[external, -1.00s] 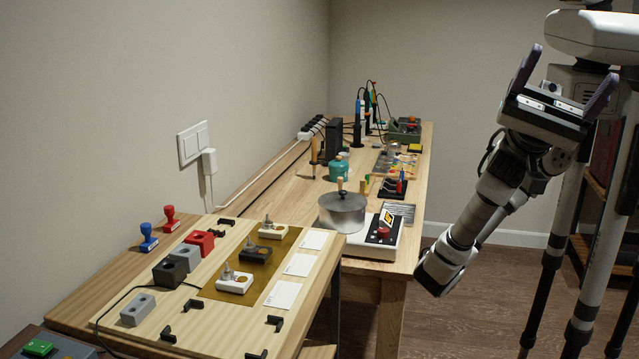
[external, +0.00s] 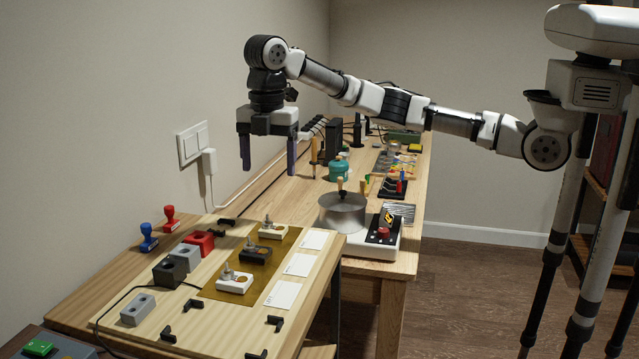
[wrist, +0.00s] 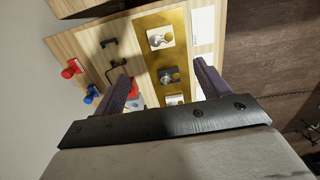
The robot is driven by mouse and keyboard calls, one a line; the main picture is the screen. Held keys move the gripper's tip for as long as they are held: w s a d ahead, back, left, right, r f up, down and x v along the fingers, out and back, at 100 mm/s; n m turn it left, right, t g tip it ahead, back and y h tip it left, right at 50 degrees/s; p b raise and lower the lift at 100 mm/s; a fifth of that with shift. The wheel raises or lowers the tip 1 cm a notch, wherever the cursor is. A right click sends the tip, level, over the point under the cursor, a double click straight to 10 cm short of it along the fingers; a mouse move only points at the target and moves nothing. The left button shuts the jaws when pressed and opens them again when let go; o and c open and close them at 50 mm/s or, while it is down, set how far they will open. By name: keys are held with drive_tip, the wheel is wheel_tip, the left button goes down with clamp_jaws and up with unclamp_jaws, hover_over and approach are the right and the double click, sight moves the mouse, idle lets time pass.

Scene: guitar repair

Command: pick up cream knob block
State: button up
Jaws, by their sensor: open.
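The cream knob block (external: 274,232) sits at the far end of a gold mat (external: 222,293), its metal knob upright. In the wrist view it (wrist: 160,38) lies ahead, between the lines of my fingers. A black knob block (external: 256,254) is in the middle of the mat, and a whiter knob block (external: 234,284) is at the near end. My gripper (external: 268,170) points down, open and empty, in the air above the far end of the bench. It is clear of the blocks. In the wrist view my gripper (wrist: 160,75) shows its two fingers spread apart.
Red (external: 170,218) and blue (external: 148,238) stamps stand along the left. Red, grey and black blocks (external: 170,272) sit left of the mat. White cards (external: 300,264) lie on its right. A pot (external: 343,213) stands on the table behind.

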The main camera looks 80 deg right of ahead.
drive_tip(key=p, duration=0.1)
hover_over(273, 228)
wheel_tip(273, 228, down, 8)
drive_tip(key=shift+w+d+f, duration=0.1)
drive_tip(key=shift+f, duration=0.05)
drive_tip(key=shift+f+p, duration=1.05)
drive_tip(key=shift+f, duration=1.65)
drive_tip(key=shift+c, duration=0.3)
drive_tip(key=c, duration=1)
drive_tip(key=shift+r, duration=0.15)
